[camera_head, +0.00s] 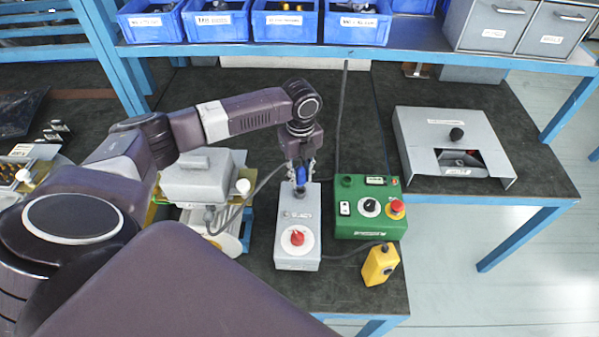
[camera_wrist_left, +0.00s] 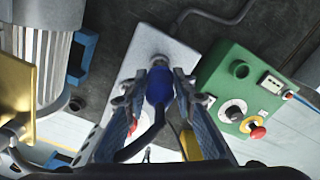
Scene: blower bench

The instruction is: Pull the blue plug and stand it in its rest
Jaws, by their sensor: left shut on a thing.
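The blue plug (camera_head: 301,173) is upright over the far end of the grey box (camera_head: 298,222) with the red knob. My left gripper (camera_head: 300,184) comes down from above and is shut on the plug. In the left wrist view the plug (camera_wrist_left: 158,86) sits between the two fingers of the left gripper (camera_wrist_left: 157,98). The plug's metal end meets the socket area on the box, and I cannot tell whether it is still seated. A dark cable leaves the plug. I cannot make out the rest. My right gripper is not in view.
A green control box (camera_head: 370,207) with a red button stands close right of the grey box. A yellow pendant (camera_head: 381,264) lies in front of it. A grey blower housing (camera_head: 196,180) stands at left. A grey cover (camera_head: 455,145) is at right. Blue bins (camera_head: 285,24) line the shelf behind.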

